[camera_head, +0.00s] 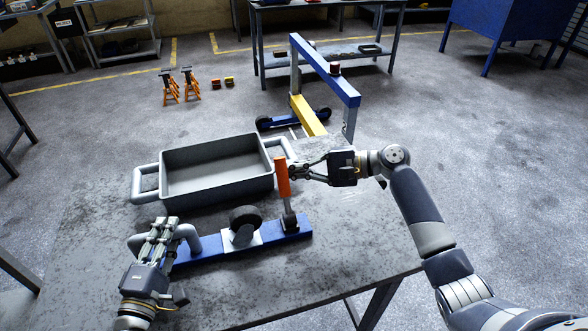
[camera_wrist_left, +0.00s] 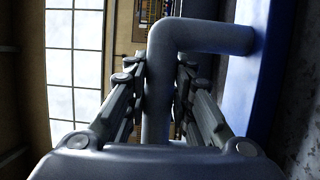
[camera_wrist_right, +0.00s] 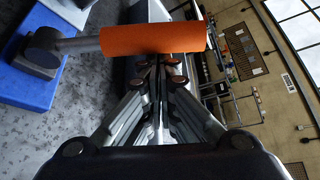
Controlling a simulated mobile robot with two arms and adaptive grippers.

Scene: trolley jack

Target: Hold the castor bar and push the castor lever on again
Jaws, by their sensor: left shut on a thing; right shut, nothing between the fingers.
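The blue castor bar (camera_head: 213,249) lies on the table, with a grey bent handle (camera_head: 190,236) at its left end. My left gripper (camera_head: 166,224) is shut on this handle; the left wrist view shows the grey tube (camera_wrist_left: 157,105) between its fingers. A dark castor wheel (camera_head: 245,217) sits mid-bar. The castor lever, with its orange grip (camera_head: 282,177), stands nearly upright at the bar's right end. My right gripper (camera_head: 297,169) is shut and empty, its fingertips right beside the orange grip (camera_wrist_right: 150,38); I cannot tell whether they touch.
A grey tray (camera_head: 215,190) with pale handles stands behind the bar on the worn table (camera_head: 345,240). The table's right side is clear. A blue and yellow hoist (camera_head: 325,75) stands on the floor beyond, with orange stands (camera_head: 190,84) to its left.

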